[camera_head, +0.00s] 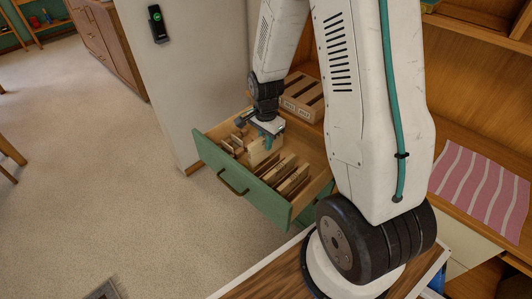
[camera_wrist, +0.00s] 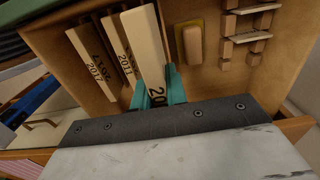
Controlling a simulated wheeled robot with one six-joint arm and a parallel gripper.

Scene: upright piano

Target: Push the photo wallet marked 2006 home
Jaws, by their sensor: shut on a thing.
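My gripper (camera_head: 268,137) is over the open drawer. Its teal fingers (camera_wrist: 158,92) are shut on a cream photo wallet (camera_wrist: 143,40).
The drawer (camera_head: 240,185) has a green front and wooden walls. Several wallets (camera_head: 287,173) stand in its right part, small wooden holders (camera_head: 234,143) at its left. A slatted wooden box (camera_head: 302,105) is behind. A pink striped cloth (camera_head: 480,185) lies right.

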